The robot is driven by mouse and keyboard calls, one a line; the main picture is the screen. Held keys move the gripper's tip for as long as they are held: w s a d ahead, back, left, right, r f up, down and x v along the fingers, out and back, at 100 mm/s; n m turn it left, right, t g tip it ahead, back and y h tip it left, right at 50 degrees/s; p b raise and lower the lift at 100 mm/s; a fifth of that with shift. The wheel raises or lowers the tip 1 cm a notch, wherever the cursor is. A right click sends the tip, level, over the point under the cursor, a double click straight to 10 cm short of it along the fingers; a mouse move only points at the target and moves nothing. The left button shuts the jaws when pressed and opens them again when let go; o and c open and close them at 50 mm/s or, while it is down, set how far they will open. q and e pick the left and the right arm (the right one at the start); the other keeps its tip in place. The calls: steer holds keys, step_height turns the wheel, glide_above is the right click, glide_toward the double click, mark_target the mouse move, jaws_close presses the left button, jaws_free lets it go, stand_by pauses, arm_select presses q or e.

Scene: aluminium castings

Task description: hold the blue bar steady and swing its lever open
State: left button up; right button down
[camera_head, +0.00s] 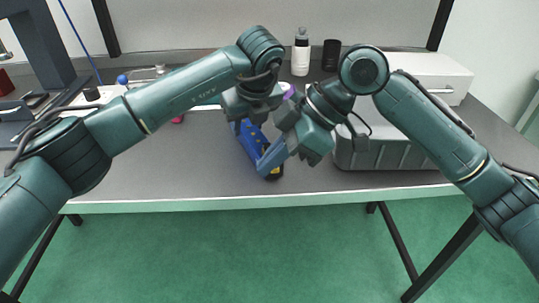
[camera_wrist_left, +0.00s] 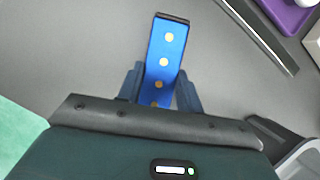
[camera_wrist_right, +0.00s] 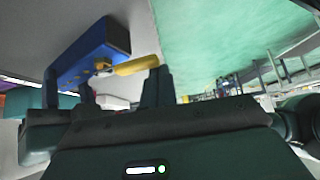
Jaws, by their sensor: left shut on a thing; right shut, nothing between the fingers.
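The blue bar (camera_head: 251,142), with a row of yellow dots, lies on the grey table near its front edge. My left gripper (camera_head: 244,126) comes down over it from behind. In the left wrist view my left fingers (camera_wrist_left: 160,82) are shut on the bar's sides, and the bar (camera_wrist_left: 166,50) runs up between them to a dark end. In the right wrist view the yellow lever (camera_wrist_right: 136,65) sticks out sideways from the bar (camera_wrist_right: 95,52). My right gripper (camera_wrist_right: 157,82) is shut and empty, its tips close to the lever's outer end; I cannot tell if they touch.
A grey case (camera_head: 390,150) stands to the right, close to my right arm. A white bottle (camera_head: 301,52) and a black cup (camera_head: 331,55) stand at the back. A purple item (camera_head: 288,91) is partly hidden behind my grippers. The tabletop (camera_head: 190,170) front left is clear.

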steer(key=shift+s+d, duration=0.15)
steer(key=shift+s, duration=0.35)
steer(key=v, duration=1)
steer(key=shift+w, duration=0.35)
